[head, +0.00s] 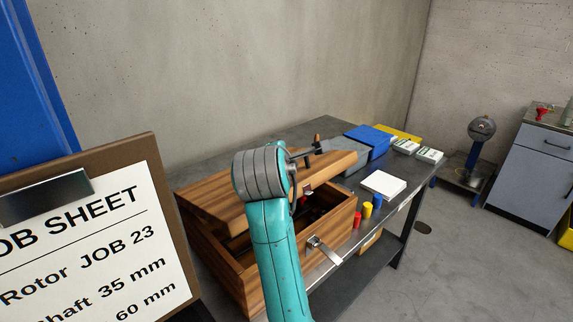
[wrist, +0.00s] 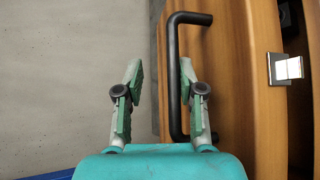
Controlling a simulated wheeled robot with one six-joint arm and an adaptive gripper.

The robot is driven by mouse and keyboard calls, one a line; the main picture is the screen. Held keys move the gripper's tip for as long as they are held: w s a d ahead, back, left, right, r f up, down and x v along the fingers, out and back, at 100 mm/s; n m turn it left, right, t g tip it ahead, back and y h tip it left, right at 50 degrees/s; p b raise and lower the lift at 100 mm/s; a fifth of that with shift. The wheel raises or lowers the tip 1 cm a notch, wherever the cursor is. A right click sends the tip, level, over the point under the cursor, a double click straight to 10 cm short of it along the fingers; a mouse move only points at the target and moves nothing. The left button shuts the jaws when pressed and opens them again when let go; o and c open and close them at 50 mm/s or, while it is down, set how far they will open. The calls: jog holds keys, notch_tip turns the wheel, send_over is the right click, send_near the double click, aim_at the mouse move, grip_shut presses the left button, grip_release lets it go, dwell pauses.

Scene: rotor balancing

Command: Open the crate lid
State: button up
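The wooden crate (head: 335,229) stands on the workbench. Its wooden lid (head: 212,202) is tilted up, with the dark interior showing under its raised edge. The lid also fills the right of the wrist view (wrist: 236,60). A black bar handle (wrist: 174,45) is fixed to the lid. My gripper (wrist: 160,75) is open, its two fingers spread at the handle. The bar lies close to the right finger, with a wide gap to the left finger. I cannot tell whether the right finger touches it. In the head view my arm hides most of the gripper.
A metal latch (head: 324,249) hangs on the crate's front. Red, yellow and blue cylinders (head: 367,210) and a white pad (head: 383,184) sit to the right on the bench (head: 408,196). A blue bin (head: 368,139) stands behind. A job sheet board (head: 90,240) fills the left foreground.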

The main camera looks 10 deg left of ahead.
jog(key=shift+s+d+f+m+t, duration=0.15)
jog(key=shift+s+d+f, duration=0.1)
jog(key=shift+f, duration=0.2)
jog(key=shift+s+d+f+m+t, duration=0.15)
jog(key=shift+d+f, duration=0.1)
jog(key=shift+f, duration=0.2)
jog(key=v, duration=1.2)
jog(key=shift+s+d, duration=0.2)
jog(key=shift+d, duration=0.1)
dwell(0.6)
jog(key=shift+f, duration=0.2)
